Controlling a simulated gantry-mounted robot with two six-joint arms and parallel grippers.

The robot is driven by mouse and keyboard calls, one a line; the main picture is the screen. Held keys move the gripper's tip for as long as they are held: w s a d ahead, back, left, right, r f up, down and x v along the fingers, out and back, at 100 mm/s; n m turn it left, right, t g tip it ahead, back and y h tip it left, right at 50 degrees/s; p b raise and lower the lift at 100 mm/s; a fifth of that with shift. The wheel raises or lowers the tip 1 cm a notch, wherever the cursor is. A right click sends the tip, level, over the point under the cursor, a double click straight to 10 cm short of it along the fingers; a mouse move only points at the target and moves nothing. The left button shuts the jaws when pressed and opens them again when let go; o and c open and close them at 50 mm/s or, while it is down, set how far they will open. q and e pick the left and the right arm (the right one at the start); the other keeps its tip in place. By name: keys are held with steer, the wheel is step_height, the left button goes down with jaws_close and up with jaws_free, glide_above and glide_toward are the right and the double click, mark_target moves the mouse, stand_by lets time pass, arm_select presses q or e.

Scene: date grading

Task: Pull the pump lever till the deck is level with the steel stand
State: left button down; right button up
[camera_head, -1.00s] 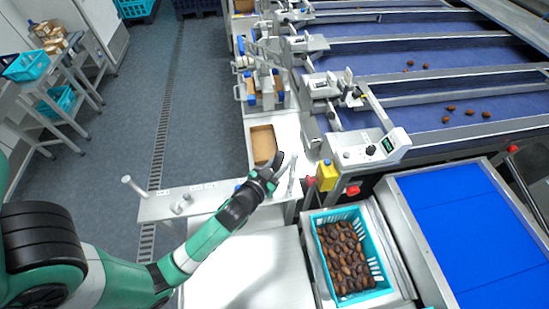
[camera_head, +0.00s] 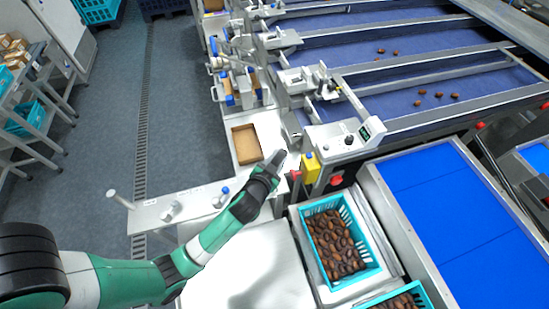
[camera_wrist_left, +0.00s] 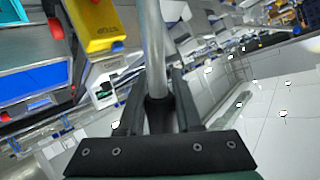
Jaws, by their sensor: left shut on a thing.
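My left gripper (camera_head: 275,163) is shut on a bare metal rod, which looks like the pump lever (camera_wrist_left: 154,45). In the left wrist view the rod stands between the two dark fingers (camera_wrist_left: 159,98). In the head view the gripper hides most of the rod. A pale flat surface (camera_head: 245,275), perhaps the deck, lies below my forearm. A steel stand or bench (camera_head: 150,217) with small fittings is behind it. I cannot tell their relative heights. My right gripper is in neither view.
A turquoise crate of dates (camera_head: 372,270) stands right of the pale surface, with a second crate (camera_head: 425,290) at the bottom edge. A yellow box (camera_head: 311,172) is close right of the gripper. A blue belt (camera_head: 450,210) lies further right. A cardboard tray (camera_head: 246,144) lies behind.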

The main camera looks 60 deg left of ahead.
arm_select(q)
steer(key=shift+w, duration=0.1)
steer(key=shift+w+d+f, duration=0.1)
steer(key=shift+w+f, duration=0.05)
steer(key=shift+f, duration=0.1)
